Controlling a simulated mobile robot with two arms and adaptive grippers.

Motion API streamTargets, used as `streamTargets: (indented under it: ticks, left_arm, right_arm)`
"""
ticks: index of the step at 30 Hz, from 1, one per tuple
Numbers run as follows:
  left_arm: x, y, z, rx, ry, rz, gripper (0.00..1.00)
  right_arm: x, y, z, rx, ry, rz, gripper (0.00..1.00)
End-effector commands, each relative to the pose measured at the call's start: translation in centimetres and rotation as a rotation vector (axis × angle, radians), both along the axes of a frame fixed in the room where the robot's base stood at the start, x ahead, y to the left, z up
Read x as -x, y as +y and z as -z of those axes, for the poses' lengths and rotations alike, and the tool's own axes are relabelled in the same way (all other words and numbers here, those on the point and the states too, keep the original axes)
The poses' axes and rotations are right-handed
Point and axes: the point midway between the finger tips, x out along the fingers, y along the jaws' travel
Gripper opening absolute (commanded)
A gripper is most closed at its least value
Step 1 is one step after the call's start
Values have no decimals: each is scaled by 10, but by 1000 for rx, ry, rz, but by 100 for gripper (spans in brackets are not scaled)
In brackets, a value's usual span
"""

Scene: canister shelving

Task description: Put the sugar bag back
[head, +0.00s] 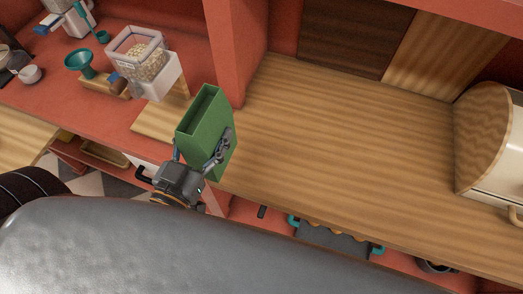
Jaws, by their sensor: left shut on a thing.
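A green, box-like upright package (204,120) with a dark recess at its top shows left of the picture's middle. It is the only bag-like thing I see; no label is readable to confirm it as the sugar bag. My left gripper (202,146) is shut on its lower part, one finger on each side. The package is at the front edge of the wooden counter (330,150), beside a red upright post. I cannot tell whether its base touches the wood. My right gripper is not in view.
A clear dispenser (138,55) of pale pieces, a teal funnel (85,63) and a small white cup (29,74) stand on the red counter at left. A rounded wood-fronted bin (487,140) stands at far right. The wooden counter between is bare. The red post (236,50) rises behind the package.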

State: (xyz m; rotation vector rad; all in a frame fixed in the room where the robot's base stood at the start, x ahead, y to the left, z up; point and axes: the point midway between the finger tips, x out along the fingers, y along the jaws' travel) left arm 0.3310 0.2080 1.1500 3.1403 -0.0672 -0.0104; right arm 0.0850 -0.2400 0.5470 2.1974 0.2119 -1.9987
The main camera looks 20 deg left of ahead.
Motion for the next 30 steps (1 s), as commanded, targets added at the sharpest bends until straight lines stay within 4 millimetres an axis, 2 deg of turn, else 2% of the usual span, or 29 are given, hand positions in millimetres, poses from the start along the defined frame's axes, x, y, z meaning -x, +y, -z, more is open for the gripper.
streamTargets:
  ticks: [1, 6, 8, 15, 22, 27, 30]
  left_arm:
    - [-8, -8, 10, 8, -11, -4, 18]
    - [-30, -37, 25, 9, -12, -2, 18]
    - [-39, -48, 29, 7, -9, -3, 18]
    - [-60, -76, 68, 1, -3, 0, 18]
    - [-67, -86, 82, 0, -3, 0, 18]
    - [-71, -90, 108, -3, -1, 0, 18]
    - [-70, -90, 117, -2, -2, 0, 18]
  right_arm:
    - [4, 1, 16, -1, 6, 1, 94]
    - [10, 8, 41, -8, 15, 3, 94]
    - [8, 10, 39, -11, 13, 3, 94]
    - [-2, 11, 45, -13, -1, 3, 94]
    - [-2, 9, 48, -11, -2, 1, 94]
    - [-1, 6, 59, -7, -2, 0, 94]
    - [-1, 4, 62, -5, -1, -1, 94]
